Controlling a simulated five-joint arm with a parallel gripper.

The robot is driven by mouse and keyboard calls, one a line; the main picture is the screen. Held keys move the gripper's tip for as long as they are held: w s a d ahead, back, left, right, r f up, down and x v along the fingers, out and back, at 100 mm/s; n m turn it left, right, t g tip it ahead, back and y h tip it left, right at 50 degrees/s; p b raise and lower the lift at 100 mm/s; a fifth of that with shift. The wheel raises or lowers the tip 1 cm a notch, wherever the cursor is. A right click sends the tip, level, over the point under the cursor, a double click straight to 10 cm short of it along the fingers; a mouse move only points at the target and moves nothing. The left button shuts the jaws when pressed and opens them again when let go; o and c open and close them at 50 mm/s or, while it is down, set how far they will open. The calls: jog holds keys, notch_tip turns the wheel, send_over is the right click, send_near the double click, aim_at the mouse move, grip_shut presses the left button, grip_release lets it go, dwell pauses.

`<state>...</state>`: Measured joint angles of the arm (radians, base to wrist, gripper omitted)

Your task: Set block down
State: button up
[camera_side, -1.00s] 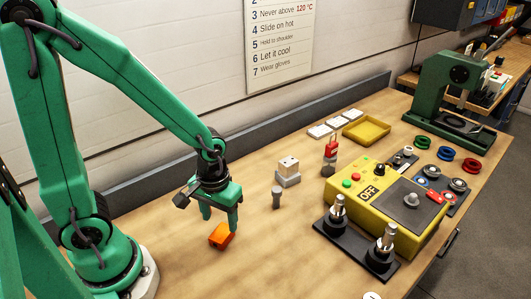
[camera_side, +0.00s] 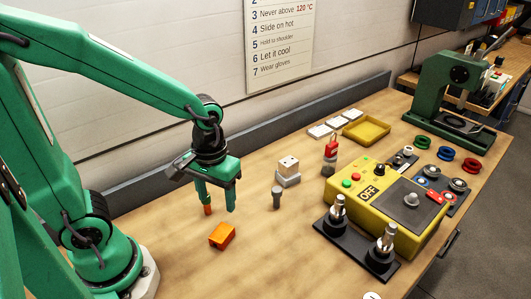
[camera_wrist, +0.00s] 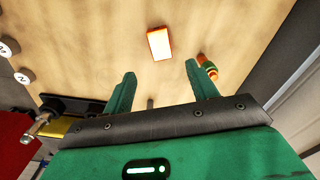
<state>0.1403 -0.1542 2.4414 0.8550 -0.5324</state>
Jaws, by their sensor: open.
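The orange block (camera_side: 222,236) lies on the bare wooden table, below and slightly in front of my gripper (camera_side: 219,209). In the wrist view the block (camera_wrist: 159,43) lies ahead of the spread fingers of my gripper (camera_wrist: 161,72), with clear table around it. My gripper is open and empty, its fingertips above the table and apart from the block. A small orange and green piece (camera_wrist: 208,68) shows by the right finger in the wrist view; I cannot tell whether it touches the finger.
A grey peg (camera_side: 276,197) and a pale block on a grey base (camera_side: 288,172) stand to the right. Table front is clear.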

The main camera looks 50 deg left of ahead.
dwell(0.3)
jog(key=s+a+r+m+t, duration=0.1)
jog(key=r+m+t, duration=0.1)
jog(key=r, duration=0.4)
jog(key=s+a+r+m+t, duration=0.1)
jog(key=a+r+m+t, duration=0.1)
jog(key=r, duration=0.4)
jog(key=shift+s+a+m+t, duration=0.25)
jog(key=shift+m+t, duration=0.05)
jog(key=shift+t, duration=0.5)
